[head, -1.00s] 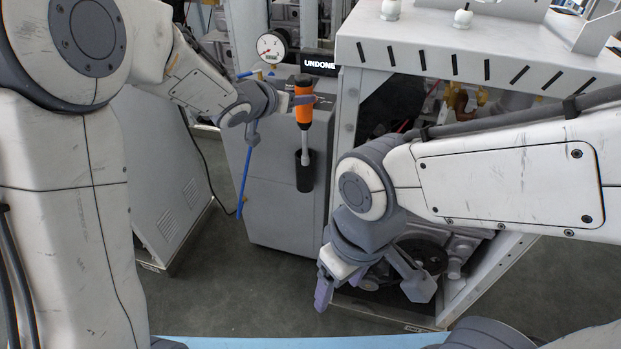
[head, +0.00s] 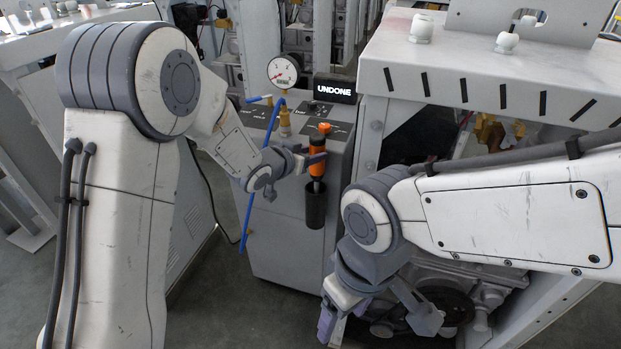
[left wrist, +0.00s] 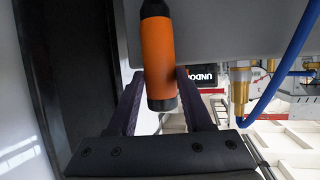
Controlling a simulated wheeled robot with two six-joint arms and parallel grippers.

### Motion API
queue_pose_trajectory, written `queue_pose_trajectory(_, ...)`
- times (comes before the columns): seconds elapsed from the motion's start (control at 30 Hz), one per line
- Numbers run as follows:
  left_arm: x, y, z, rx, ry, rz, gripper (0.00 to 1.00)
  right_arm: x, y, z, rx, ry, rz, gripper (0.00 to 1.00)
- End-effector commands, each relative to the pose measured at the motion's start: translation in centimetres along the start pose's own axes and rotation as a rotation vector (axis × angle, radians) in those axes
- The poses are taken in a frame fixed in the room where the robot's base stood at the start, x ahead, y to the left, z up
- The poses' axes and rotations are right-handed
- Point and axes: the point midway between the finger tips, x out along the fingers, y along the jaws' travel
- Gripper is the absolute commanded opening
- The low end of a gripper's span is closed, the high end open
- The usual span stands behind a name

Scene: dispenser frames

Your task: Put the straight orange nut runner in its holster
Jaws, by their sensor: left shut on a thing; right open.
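The black tube holster (head: 315,208) is on the cabinet front directly below. The runner's grey lower shaft reaches the holster mouth and its end is hidden, seemingly inside. In the left wrist view the orange body (left wrist: 157,55) stands between the fingers (left wrist: 158,88); the holster is not clearly visible there. My right gripper (head: 372,318) is open and empty, low at the right.
A display reading UNDONE (head: 335,89) and a pressure gauge (head: 283,71) stand on the grey cabinet (head: 285,225). A blue hose (head: 248,212) hangs left of the runner. A white machine frame (head: 485,70) stands close on the right, behind my right arm.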

Motion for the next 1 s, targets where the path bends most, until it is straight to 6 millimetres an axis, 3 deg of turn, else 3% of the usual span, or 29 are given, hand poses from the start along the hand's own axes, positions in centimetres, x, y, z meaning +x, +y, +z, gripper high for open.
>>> queue_pose_trajectory(0.27, 0.8, -0.2, 2.0, 0.000, 0.005, -0.003, 0.00, 0.5, 0.0, 0.0, 0.000, 0.000, 0.000, 0.71)
queue_pose_trajectory(0.5, 2.0, -0.3, 5.0, -0.002, 0.003, -0.005, 0.00, 1.1, 0.1, 0.1, 0.000, 0.000, 0.000, 0.71)
queue_pose_trajectory(0.73, 2.1, -0.3, 5.1, 0.000, 0.007, -0.006, 0.00, 1.0, 0.1, 0.1, 0.000, 0.000, 0.000, 0.71)
queue_pose_trajectory(0.77, 2.1, -0.3, 5.3, -0.001, 0.002, -0.005, 0.62, 1.0, 0.1, 0.1, 0.000, 0.000, 0.000, 0.71)
queue_pose_trajectory(0.8, 2.1, -0.3, 5.3, -0.001, 0.002, -0.005, 0.77, 1.0, 0.1, 0.1, 0.000, 0.000, 0.000, 0.71)
queue_pose_trajectory(1.0, 2.1, -0.3, 5.3, -0.001, 0.002, -0.005, 0.80, 1.0, 0.1, 0.1, 0.000, 0.000, 0.000, 0.71)
